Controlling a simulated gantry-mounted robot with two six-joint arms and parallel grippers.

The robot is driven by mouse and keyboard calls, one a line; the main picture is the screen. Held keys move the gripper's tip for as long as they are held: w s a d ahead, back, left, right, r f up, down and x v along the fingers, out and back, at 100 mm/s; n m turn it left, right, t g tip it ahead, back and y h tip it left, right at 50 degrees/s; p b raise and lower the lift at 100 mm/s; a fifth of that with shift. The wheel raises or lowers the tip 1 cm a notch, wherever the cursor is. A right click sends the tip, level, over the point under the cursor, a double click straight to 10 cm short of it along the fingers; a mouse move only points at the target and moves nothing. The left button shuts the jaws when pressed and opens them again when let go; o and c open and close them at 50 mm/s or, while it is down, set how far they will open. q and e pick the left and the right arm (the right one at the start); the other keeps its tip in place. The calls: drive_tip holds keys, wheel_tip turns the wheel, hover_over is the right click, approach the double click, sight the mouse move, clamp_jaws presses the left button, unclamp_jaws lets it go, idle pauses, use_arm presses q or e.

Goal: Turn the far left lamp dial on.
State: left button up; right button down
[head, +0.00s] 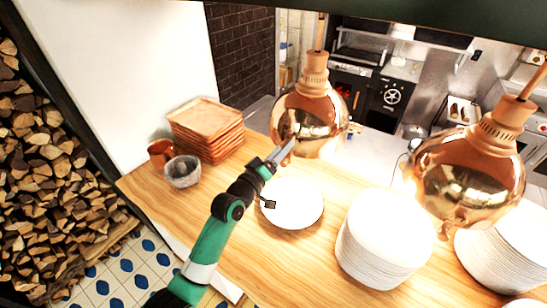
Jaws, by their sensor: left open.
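The left copper lamp (318,122) hangs over the wooden counter, with its stem at the top and bright light around it. Its dial cannot be made out. The right copper lamp (468,175) hangs nearer, at the right. My left gripper (288,148) reaches up from the lower left on a green arm. Its open fingers overlap the lower left side of the left lamp's shade in the picture; whether they touch it cannot be told. It seems to hold nothing. My right gripper is not in view.
A single white plate (292,206) lies below the gripper. Tall plate stacks (385,240) stand at the right. Square wooden trays (206,130), a grey stone bowl (182,172) and a copper cup (160,152) stand at the left. Bare counter (270,257) shows in front.

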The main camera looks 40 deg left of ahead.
use_arm(q)
drive_tip(key=v, duration=1.1)
drive_tip(key=shift+b, duration=0.35)
